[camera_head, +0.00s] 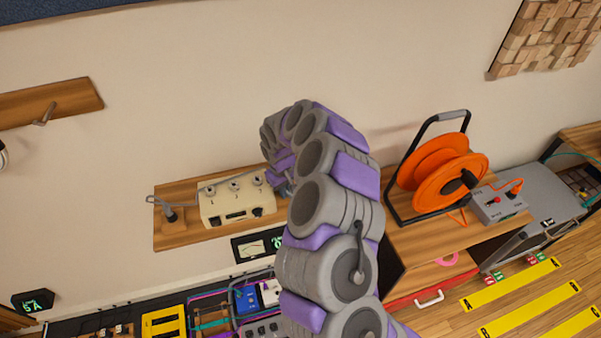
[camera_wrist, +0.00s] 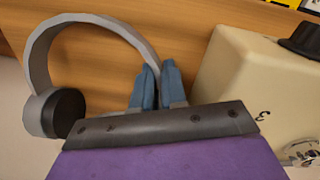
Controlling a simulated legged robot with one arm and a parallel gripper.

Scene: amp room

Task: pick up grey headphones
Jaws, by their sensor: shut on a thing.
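The grey headphones (camera_wrist: 88,25) show in the wrist view, with a curved grey band and one dark round ear cup (camera_wrist: 63,113) at the lower left. My gripper (camera_wrist: 158,72) has its two blue fingers close together on the right end of the band, shut on it. The other ear cup is hidden behind my gripper. In the head view my arm covers the headphones, and only a bit of my gripper (camera_head: 286,188) shows at the wooden shelf (camera_head: 178,238).
A cream box with knobs (camera_head: 238,203) stands on the shelf, close to the right of my gripper in the wrist view (camera_wrist: 235,75). A small lever stand (camera_head: 172,212) is at its left. An orange cable reel (camera_head: 440,175) and a grey box (camera_head: 498,204) stand on the right.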

